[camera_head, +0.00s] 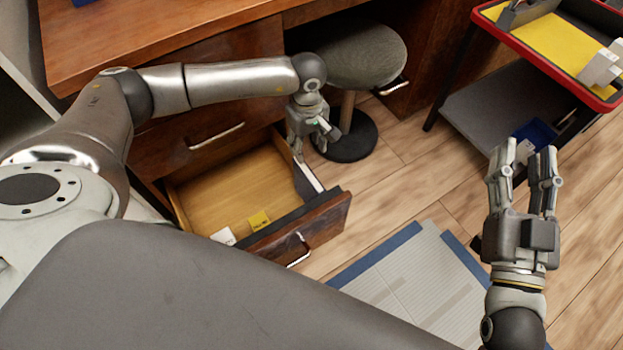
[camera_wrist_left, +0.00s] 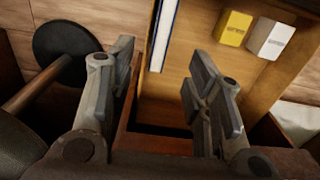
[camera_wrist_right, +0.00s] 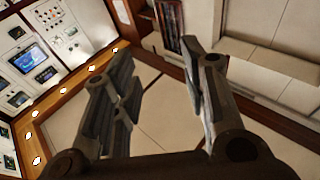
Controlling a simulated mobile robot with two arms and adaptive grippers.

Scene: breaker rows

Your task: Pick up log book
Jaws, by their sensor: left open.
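The log book appears to be the thin blue-edged white item (camera_wrist_left: 163,38) standing on edge along the drawer side in the left wrist view; in the head view a thin white-and-dark slab (camera_head: 309,182) shows at the open drawer's right side. My left gripper (camera_head: 312,142) points down just behind that slab, open and empty. In the left wrist view my left gripper's fingers (camera_wrist_left: 160,78) are spread, with the drawer wall between them and the blue-edged item beyond. My right gripper (camera_head: 527,160) is raised at the right, open and empty, far from the drawer.
The open drawer (camera_head: 215,190) also holds a yellow box (camera_head: 259,220) and a white box (camera_head: 223,236). A round stool (camera_head: 365,55) stands close behind my left gripper. A red-rimmed cart (camera_head: 540,68) is at upper right. A grey, blue-edged mat (camera_head: 420,270) lies on the floor.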

